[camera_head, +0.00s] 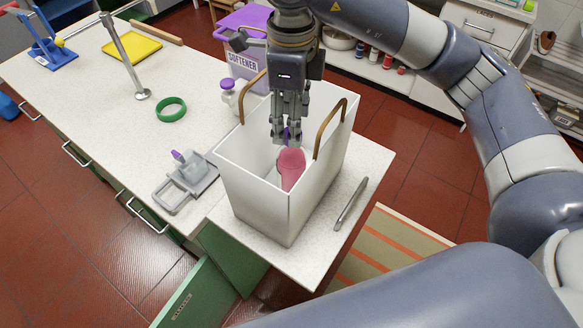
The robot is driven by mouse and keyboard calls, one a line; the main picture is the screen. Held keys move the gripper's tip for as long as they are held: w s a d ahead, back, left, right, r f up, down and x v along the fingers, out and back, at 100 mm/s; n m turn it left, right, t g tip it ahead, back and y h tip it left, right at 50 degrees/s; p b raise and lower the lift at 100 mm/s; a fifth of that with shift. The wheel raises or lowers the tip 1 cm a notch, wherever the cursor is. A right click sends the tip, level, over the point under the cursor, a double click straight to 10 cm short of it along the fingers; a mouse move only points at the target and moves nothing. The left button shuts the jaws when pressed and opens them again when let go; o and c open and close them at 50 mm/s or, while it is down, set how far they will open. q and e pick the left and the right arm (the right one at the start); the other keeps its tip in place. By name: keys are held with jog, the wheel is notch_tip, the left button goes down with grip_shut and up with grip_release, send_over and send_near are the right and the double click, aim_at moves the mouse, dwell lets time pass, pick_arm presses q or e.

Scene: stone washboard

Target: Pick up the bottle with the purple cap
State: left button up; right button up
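A pink rounded object (291,164), perhaps a bottle, sits inside the white open bin with brown handles (262,205). A small purple piece (287,134) shows just above it, between the fingertips of my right gripper. I cannot tell whether the purple piece is the pink object's cap. The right gripper (286,138) points down into the bin, fingers around the purple piece; its grip is unclear. A small white bottle with a purple cap (228,91) stands on the counter left of the bin, apart from the gripper. My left gripper is not in view.
A grey holder (186,186) with a purple item, a green ring (171,109) and a metal faucet (125,58) are on the counter at left. A grey pen-like tool (351,203) lies right of the bin.

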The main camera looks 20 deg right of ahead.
aim_at(292, 163)
jog(key=shift+f, duration=0.25)
notch_tip(292, 163, down, 4)
jog(key=p, duration=0.2)
jog(key=shift+d+p, duration=0.1)
jog(key=shift+p, duration=0.3)
jog(key=shift+w+f, duration=0.1)
jog(key=shift+f, duration=0.25)
grip_shut()
